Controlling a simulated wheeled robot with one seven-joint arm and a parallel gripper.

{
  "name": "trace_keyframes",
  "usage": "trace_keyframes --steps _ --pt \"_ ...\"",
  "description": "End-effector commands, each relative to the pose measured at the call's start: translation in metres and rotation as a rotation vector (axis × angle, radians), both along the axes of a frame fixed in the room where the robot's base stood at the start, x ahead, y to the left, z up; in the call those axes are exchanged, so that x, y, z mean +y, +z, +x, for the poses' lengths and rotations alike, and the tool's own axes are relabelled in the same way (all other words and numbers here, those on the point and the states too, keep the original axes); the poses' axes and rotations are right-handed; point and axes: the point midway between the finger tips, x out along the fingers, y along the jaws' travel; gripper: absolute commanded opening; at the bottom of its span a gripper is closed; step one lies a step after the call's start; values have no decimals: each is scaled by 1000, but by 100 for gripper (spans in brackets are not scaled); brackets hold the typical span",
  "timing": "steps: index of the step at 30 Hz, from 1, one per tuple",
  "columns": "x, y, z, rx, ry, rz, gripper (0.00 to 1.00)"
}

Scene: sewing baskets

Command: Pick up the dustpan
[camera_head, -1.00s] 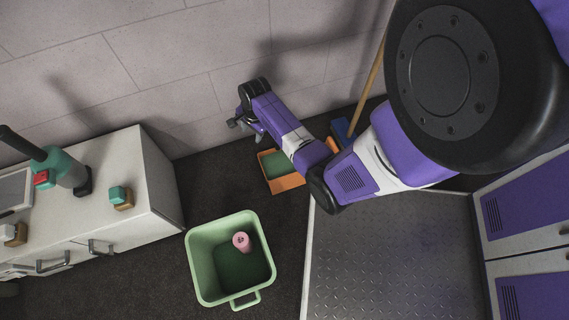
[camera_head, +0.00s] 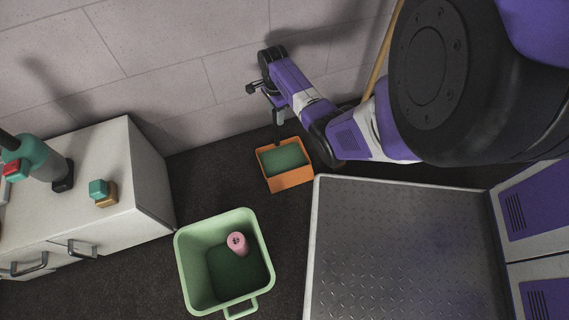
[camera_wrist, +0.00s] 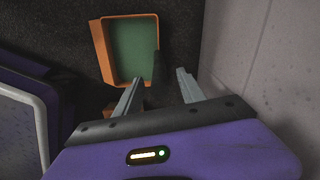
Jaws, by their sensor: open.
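The dustpan (camera_head: 289,181) has an orange rim and a green inside. It is on the dark floor near the wall, and it also shows at the top of the wrist view (camera_wrist: 104,55). My gripper (camera_head: 278,116) is above the wall-side edge of the dustpan in the head view. In the wrist view my gripper (camera_wrist: 160,76) has its two fingers spread apart, with nothing clearly held between them. A dark, narrow shape beside the dustpan lies beyond the fingers; I cannot tell whether it is a handle or a shadow.
A light green bin (camera_head: 184,262) with a pink spool (camera_head: 237,243) inside stands in front of the dustpan. A white cabinet (camera_head: 150,190) is at left. A raised metal plate (camera_head: 400,250) is at right. A wooden pole (camera_head: 382,50) leans behind my arm. The wall (camera_wrist: 265,70) is close to my gripper.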

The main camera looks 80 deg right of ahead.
Motion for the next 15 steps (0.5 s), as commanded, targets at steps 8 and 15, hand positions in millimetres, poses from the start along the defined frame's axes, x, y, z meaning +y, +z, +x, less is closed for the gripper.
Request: trace_keyframes --steps 8,15 --pt "0 -16 0 -1 0 1 47" --pt "0 -15 0 -1 0 1 29"
